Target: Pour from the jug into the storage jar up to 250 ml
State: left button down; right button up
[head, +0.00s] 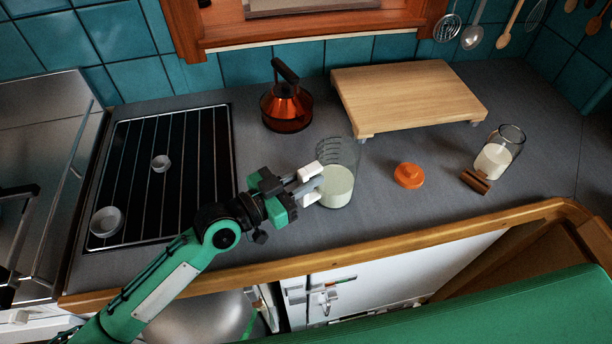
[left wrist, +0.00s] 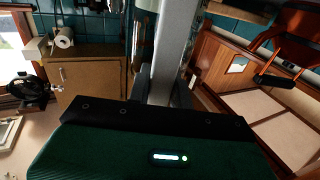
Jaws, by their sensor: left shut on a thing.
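The exact mark at the jar's liquid level is too small to read. My right gripper is out of view.
An orange lid (head: 408,175) lies between the jar and jug. A raised wooden board (head: 410,95) and an orange kettle (head: 287,107) stand behind. The wooden counter edge (head: 400,240) runs in front.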

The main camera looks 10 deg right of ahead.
pick_arm(q)
jog(key=c, duration=1.2)
grip_release()
jog(key=shift+f, duration=0.1)
jog(key=shift+s+a+f, duration=0.1)
jog(key=shift+s+a, duration=0.05)
jog(key=shift+a, duration=0.2)
jog(key=b+v, duration=0.1)
jog(key=v, duration=0.3)
jog(key=shift+a+b, duration=0.15)
jog(key=shift+b, duration=0.15)
jog(key=b+v, duration=0.1)
jog(key=v, duration=0.2)
jog(key=shift+s+a, duration=0.2)
jog(key=shift+a, duration=0.15)
